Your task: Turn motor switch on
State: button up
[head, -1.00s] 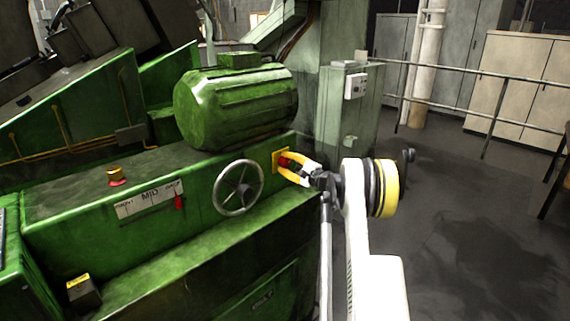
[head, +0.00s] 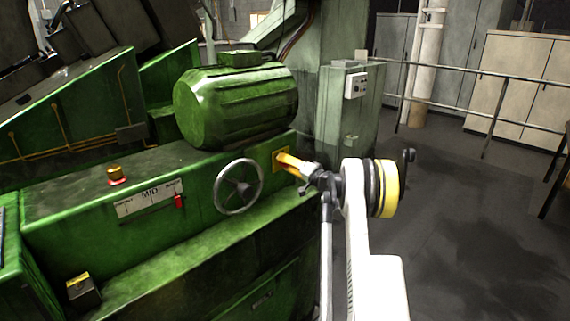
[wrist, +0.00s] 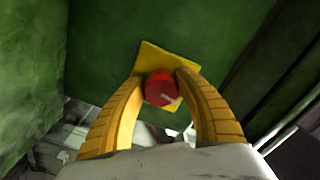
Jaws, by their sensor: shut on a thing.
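The motor switch is a red round knob (wrist: 160,88) with a pale pointer mark, on a yellow plate (wrist: 152,54) fixed to the green machine. In the wrist view my gripper (wrist: 160,84) has its two yellow fingers on either side of the knob, shut on it. The pale mark on the knob points to the right and slightly down in that view. In the head view my gripper (head: 284,159) is at the yellow plate (head: 277,157), right of the handwheel, and its fingers hide the knob.
A handwheel (head: 238,187) is just left of the switch plate, and a green motor (head: 236,105) sits above. A railing (head: 470,77) runs behind; the floor at right is clear.

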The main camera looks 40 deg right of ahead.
jog(key=shift+d+n, duration=0.1)
jog(key=shift+n, duration=1)
jog(key=o, duration=1.2)
jog(key=s, duration=0.8)
jog(key=s+d, duration=0.1)
jog(key=s, duration=0.3)
